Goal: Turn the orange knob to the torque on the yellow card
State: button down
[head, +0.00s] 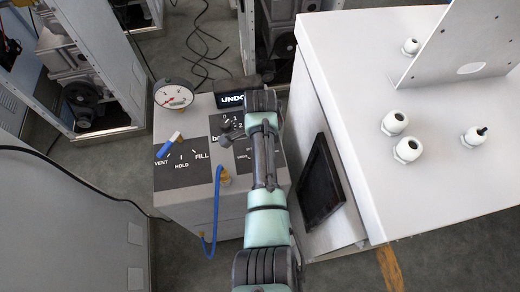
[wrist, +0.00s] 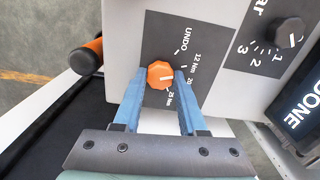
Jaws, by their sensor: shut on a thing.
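The orange knob (wrist: 159,76) sits on a black panel (wrist: 202,48) in the wrist view. Around it are the labels UNDO, 12 Nm, a partly hidden one starting with 20, and 25 Nm. A white mark on the knob points right, toward the right finger and the partly hidden label. My gripper (wrist: 162,73) has its two blue fingers shut on the knob, one on each side. In the head view my arm covers the knob and my fingertips. I see no yellow card in either view.
A black knob (wrist: 288,31) with a bar scale is near the orange one. The grey dispenser box (head: 182,204) also carries a round gauge (head: 173,95), a blue-handled valve (head: 169,145) and a blue hose (head: 216,205). A white cabinet (head: 440,160) stands close on the right.

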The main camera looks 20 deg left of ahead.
jog(key=m+p, duration=0.1)
jog(key=m, duration=0.3)
jog(key=shift+m, duration=0.3)
jog(key=shift+m+p, duration=0.4)
jog(key=shift+m, duration=1.1)
jog(key=shift+c, duration=2.3)
grip_release()
jog(key=shift+r, duration=0.15)
notch_tip(320, 180, up, 13)
jog(key=shift+b, duration=0.3)
